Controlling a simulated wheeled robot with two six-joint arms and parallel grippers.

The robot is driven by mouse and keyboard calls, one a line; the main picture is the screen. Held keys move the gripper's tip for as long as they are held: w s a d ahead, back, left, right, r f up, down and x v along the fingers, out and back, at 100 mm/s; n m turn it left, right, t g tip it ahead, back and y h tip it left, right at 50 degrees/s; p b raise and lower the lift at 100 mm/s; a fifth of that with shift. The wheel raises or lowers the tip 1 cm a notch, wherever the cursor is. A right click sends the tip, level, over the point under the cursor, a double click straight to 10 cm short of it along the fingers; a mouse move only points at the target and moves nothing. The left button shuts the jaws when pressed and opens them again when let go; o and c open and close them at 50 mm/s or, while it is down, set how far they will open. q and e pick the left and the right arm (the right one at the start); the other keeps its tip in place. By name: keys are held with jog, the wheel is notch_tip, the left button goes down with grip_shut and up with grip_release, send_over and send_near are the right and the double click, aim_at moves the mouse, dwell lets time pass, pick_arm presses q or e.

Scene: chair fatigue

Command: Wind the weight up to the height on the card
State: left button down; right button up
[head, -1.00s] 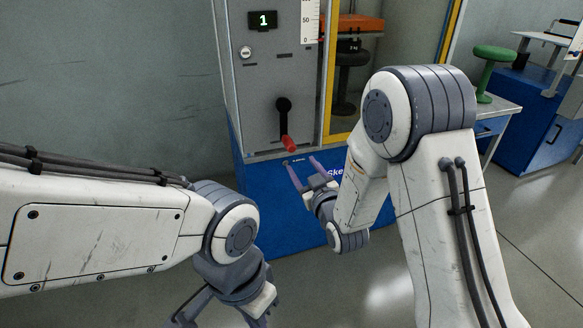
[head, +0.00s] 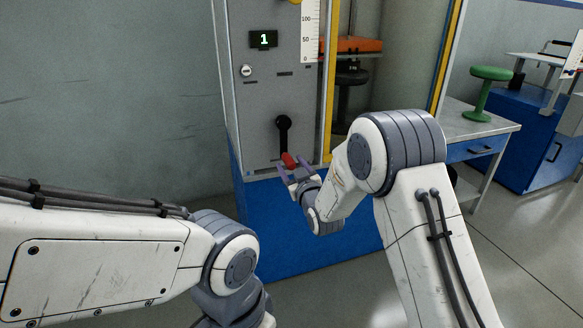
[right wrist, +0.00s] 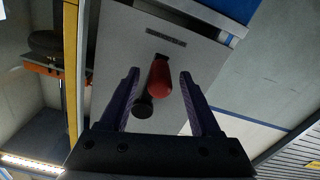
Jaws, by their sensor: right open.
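A black crank (head: 283,132) with a red handle (head: 289,160) sits on the grey panel of the test machine, its arm hanging down. My right gripper (head: 291,170) is open at the red handle. In the right wrist view the red handle (right wrist: 161,77) stands between the two purple fingers, apart from both. Above the crank are a display (head: 264,39) reading 1 and a white scale (head: 309,30) marked 50 and 100. An orange weight (head: 355,45) hangs inside the yellow-edged frame. My left arm shows at lower left; its fingers are out of view. No card is legible.
The machine's blue base (head: 290,225) stands below the panel. To the right are a side table (head: 470,122) with a green stool-shaped piece (head: 487,88) and a blue cabinet (head: 525,120). Open floor lies at lower right.

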grip_shut()
dwell(1.4)
